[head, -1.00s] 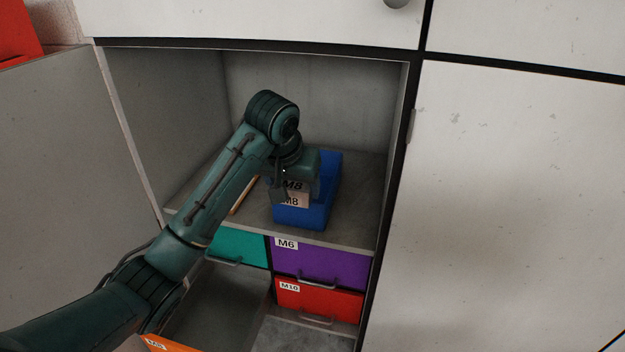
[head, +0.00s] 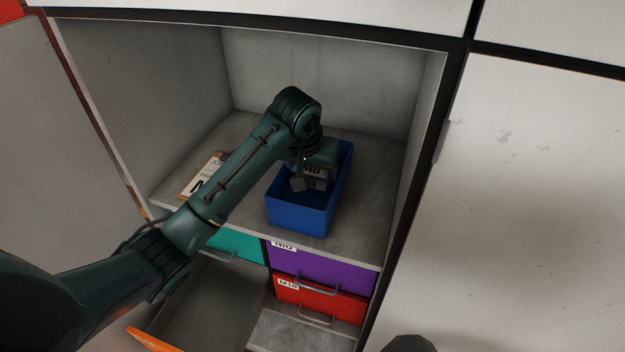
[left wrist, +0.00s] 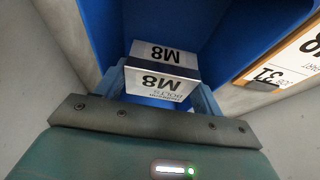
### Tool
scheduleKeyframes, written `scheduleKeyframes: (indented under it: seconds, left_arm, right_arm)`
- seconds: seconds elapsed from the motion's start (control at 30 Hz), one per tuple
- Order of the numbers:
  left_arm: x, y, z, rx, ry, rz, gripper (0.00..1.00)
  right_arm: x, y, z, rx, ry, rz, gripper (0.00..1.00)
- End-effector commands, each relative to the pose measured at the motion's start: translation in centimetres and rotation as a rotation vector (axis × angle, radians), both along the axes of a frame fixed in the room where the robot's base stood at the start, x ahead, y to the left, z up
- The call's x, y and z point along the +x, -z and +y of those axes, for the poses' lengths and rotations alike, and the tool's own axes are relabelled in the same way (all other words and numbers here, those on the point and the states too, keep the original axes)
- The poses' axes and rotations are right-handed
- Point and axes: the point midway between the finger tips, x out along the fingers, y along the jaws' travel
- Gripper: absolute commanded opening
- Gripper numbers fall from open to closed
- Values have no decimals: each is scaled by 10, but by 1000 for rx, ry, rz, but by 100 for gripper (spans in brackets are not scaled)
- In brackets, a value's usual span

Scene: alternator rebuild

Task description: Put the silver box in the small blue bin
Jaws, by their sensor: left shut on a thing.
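The small blue bin (head: 300,215) stands on the cabinet shelf and its inside shows in the left wrist view (left wrist: 225,60). The silver box (head: 318,183), labelled M8, is between the fingers of my left gripper (head: 308,180), at the bin's open top. In the left wrist view the silver box (left wrist: 160,82) shows two M8 labels, with the blue bin's walls around and beyond it. My left gripper is shut on the box. I cannot tell whether the box touches the bin floor. My right gripper is not in view.
A labelled board (head: 203,177) lies on the shelf left of the bin. Below the shelf are a teal drawer (head: 237,246), a purple drawer (head: 325,275), a red drawer (head: 322,299) and a pulled-out orange drawer (head: 150,341). Cabinet walls bound the shelf.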

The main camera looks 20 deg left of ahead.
Motion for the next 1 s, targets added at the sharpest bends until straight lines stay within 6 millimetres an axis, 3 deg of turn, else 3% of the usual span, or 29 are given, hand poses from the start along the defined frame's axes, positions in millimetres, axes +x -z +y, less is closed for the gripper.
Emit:
scheduleKeyframes:
  seconds: [0.3,0.7,0.73,0.83,1.0]
  left_arm:
    - [0,36,0,0,0,-1,34]
    - [0,41,0,-1,0,-2,34]
    - [0,42,0,0,1,0,70]
    - [0,42,0,0,1,0,77]
    - [0,42,0,0,1,0,77]
  right_arm:
    - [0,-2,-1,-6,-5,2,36]
    - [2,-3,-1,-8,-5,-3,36]
    - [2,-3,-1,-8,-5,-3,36]
    - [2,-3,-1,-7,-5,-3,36]
    - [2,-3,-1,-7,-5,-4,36]
